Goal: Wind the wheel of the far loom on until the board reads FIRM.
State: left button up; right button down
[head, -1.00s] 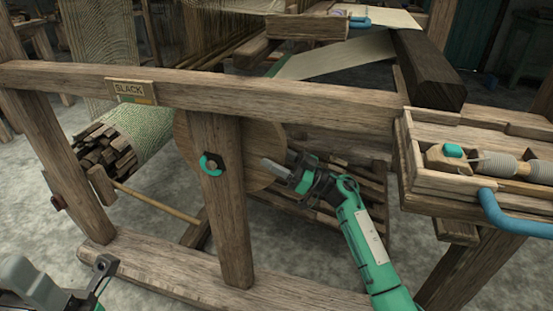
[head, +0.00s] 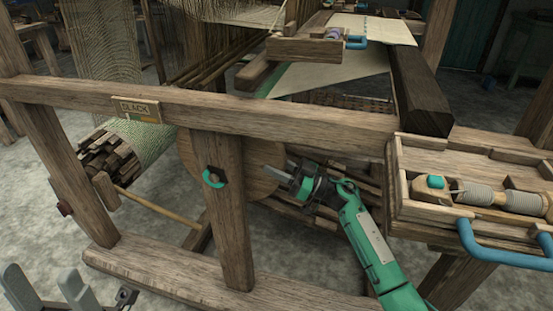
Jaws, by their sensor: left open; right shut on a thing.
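The loom's wooden frame (head: 290,118) spans the view. A small board (head: 136,109) on its top rail reads SLACK, with a coloured strip below the word. The round wooden wheel (head: 262,178) sits behind the upright post, which hides its middle. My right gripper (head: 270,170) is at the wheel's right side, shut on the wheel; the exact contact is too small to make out. My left gripper (head: 42,285) is open and empty at the lower left, well apart from the loom.
A wooden tray (head: 415,215) with spools and a blue handle (head: 505,253) stands at the right. A dark beam (head: 420,90) lies behind it. A low beam (head: 180,272) crosses the front. Grey floor is open at left.

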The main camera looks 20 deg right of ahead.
jog(key=r+h+p, duration=0.1)
jog(key=p, duration=0.3)
jog(key=shift+r, duration=0.3)
pick_arm(q)
jog(key=w+d+f+n+g+y+p, duration=0.2)
jog(key=w+d+f+n+g+y, duration=0.15)
jog(key=w+f+g+y, duration=0.45)
pick_arm(e)
jog(key=shift+r+g, duration=0.2)
jog(key=shift+g, duration=0.1)
jog(key=shift+r+p, duration=0.2)
jog(key=shift+p, duration=0.55)
jog(key=shift+r+h+p, duration=0.1)
jog(key=shift+h+p, duration=0.3)
jog(key=shift+p, duration=0.55)
pick_arm(q)
jog(key=s+d+f+g, duration=0.1)
jog(key=s+f+g, duration=0.1)
jog(key=f+g, duration=0.3)
jog(key=s+d+f+m+g+h, duration=0.1)
jog(key=f+g, duration=0.5)
jog(key=f, duration=0.7)
jog(key=s+d, duration=0.1)
jog(key=s, duration=0.1)
jog(key=shift+s+d, duration=0.15)
jog(key=shift+s, duration=0.15)
pick_arm(e)
jog(key=c, duration=1)
grip_release()
